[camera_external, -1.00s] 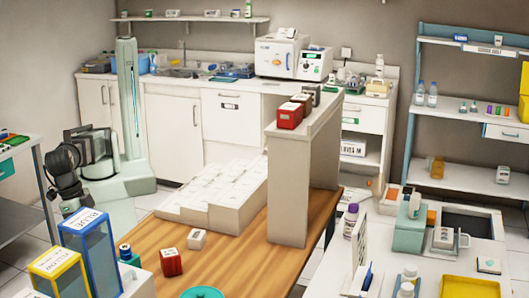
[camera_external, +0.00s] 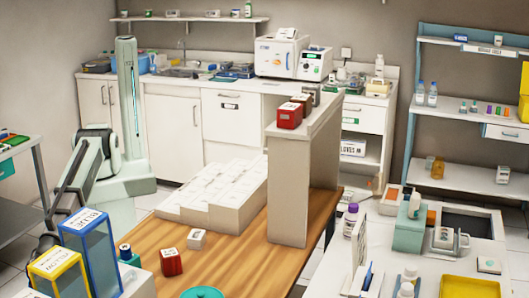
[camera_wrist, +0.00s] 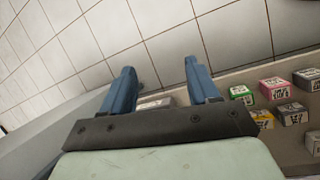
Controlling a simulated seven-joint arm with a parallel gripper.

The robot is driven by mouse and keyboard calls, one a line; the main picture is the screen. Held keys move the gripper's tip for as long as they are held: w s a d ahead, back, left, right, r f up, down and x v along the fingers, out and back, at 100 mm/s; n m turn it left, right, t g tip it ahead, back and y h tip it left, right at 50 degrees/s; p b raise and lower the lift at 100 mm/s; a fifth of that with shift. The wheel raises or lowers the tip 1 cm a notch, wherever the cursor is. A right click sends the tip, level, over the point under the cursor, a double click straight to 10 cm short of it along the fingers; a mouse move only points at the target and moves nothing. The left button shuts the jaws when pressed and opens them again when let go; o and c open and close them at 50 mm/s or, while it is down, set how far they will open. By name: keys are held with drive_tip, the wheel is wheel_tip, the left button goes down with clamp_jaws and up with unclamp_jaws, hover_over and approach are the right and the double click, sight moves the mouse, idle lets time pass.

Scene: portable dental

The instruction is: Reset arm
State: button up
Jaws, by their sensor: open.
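My arm (camera_external: 85,165) stands at the left of the external view, beside the wooden table. Its far end bends down toward the lower left and passes behind the blue and yellow boxes, so the fingertips cannot be made out there. In the wrist view my gripper (camera_wrist: 159,68) shows two blue fingers spread well apart. Nothing is held between them. A small pale box lies beyond the gap, partly hidden by the gripper's dark crossbar.
The blue box (camera_external: 92,250) and yellow box (camera_external: 57,274) stand close to my arm. The wooden table (camera_external: 240,262) bears a red block (camera_external: 171,262), a white block (camera_external: 196,239) and a stepped white rack (camera_external: 215,192). Small coloured boxes (camera_wrist: 275,88) lie right of my fingers.

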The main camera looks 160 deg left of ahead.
drive_tip(key=s+a+f+m+g+y, duration=0.2)
drive_tip(key=s+a+f+m+y, duration=0.1)
drive_tip(key=s+a+f, duration=1.45)
drive_tip(key=s+a+f+m+g, duration=0.1)
drive_tip(key=s+a+f, duration=0.1)
drive_tip(key=s+a, duration=0.2)
drive_tip(key=s+a+f+m+g, duration=0.1)
drive_tip(key=s+a, duration=0.3)
drive_tip(key=s, duration=0.4)
drive_tip(key=s+a+f+m+y, duration=0.1)
drive_tip(key=s+a+f, duration=0.3)
drive_tip(key=s, duration=0.2)
drive_tip(key=shift+s+a+g, duration=0.3)
drive_tip(key=shift+s+g, duration=0.05)
drive_tip(key=shift+g, duration=0.05)
